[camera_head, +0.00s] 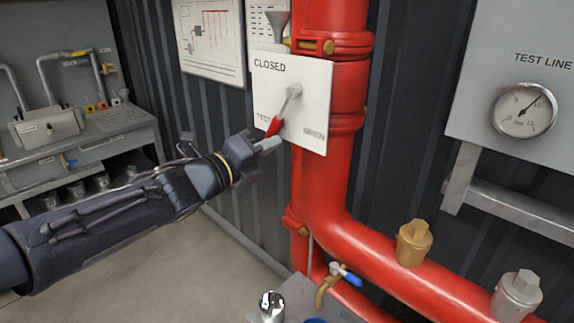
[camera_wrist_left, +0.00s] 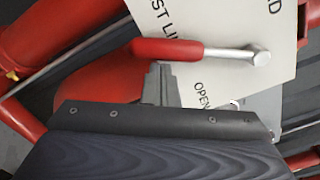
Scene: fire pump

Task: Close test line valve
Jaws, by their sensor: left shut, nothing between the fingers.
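The test line valve lever (camera_head: 291,101) has a metal shaft and a red grip (camera_head: 274,126). It is mounted on a white plate (camera_head: 315,85) marked CLOSED at upper left and OPEN at lower right. The lever points down and slightly left from its pivot, over the TEST lettering. My left gripper (camera_head: 268,145) is shut and empty, its fingertips just below the red grip. In the left wrist view the red grip (camera_wrist_left: 168,49) lies right at the ends of the shut fingers (camera_wrist_left: 160,85). I cannot tell whether they touch.
A thick red pipe (camera_head: 325,185) runs behind the plate and bends right. A pressure gauge (camera_head: 524,110) is on a grey panel at right. A small blue-handled tap (camera_head: 340,275) is below. A grey bench (camera_head: 120,120) stands at left, with open floor before it.

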